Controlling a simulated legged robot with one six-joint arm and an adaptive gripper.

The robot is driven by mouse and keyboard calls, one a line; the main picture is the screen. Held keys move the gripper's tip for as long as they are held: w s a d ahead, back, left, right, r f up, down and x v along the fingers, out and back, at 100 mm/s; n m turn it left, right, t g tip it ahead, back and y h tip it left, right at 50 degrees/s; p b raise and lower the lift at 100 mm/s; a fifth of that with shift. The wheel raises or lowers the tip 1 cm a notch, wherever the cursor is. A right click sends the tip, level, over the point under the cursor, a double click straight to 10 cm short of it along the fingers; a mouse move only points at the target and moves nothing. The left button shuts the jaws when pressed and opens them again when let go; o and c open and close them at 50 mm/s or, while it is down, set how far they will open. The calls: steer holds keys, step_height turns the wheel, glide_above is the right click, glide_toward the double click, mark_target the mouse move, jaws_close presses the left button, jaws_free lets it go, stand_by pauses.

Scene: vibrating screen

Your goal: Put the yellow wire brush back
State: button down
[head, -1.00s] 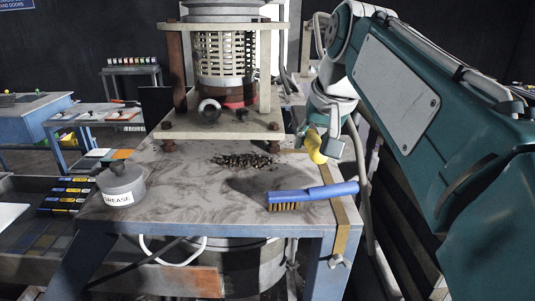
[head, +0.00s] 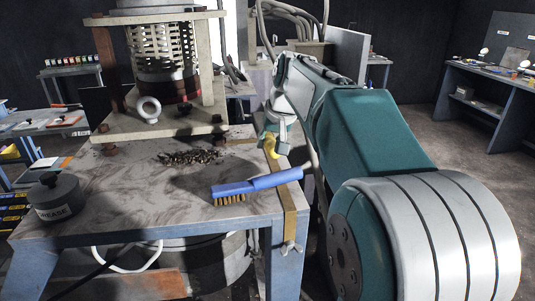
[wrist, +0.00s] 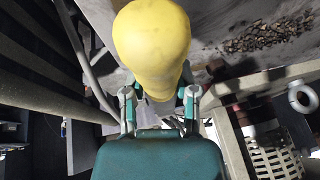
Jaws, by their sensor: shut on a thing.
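My gripper (wrist: 160,97) is shut on the yellow wire brush (wrist: 152,35), whose rounded yellow end fills the top middle of the wrist view. The bristles are hidden or cannot be made out. In the head view my gripper (head: 273,140) hangs at the right edge of the machine's table, and a small yellow part of the brush (head: 271,147) shows below it. A separate blue-handled brush (head: 255,184) lies on the table with its bristles down, its handle end reaching past the right edge.
The table (head: 150,212) carries a pile of dark grit (head: 189,157), a grease pot (head: 56,196) at the left and the screen machine (head: 165,50) behind. A strap and clamp (head: 290,247) sit at its right edge. A blue workbench (head: 487,80) stands far right, with open floor before it.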

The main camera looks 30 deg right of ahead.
mark_target(268, 166)
steer(key=f, duration=0.3)
steer(key=shift+w+a+f, duration=0.15)
steer(key=shift+a, duration=0.55)
steer(key=c, duration=0.6)
jaws_free()
steer(key=shift+c, duration=0.2)
steer(key=shift+o, duration=1.2)
steer(key=shift+d, duration=0.15)
steer(key=shift+d+f, duration=0.1)
steer(key=shift+d, duration=0.3)
steer(key=shift+a+r, duration=0.1)
steer(key=shift+r, duration=0.15)
steer(key=v, duration=1.1)
steer(key=shift+s+a+r, duration=0.1)
steer(key=shift+s+r, duration=0.15)
steer(key=s+a+f+n, duration=0.2)
steer(key=s+a+f, duration=0.4)
steer(key=s+f, duration=0.3)
steer(key=s+a+f+n, duration=0.2)
steer(key=s+a+f, duration=0.5)
steer(key=s+f, duration=0.3)
steer(key=shift+s+t+h, duration=0.3)
steer(key=shift+s, duration=0.4)
steer(key=shift+a, duration=0.15)
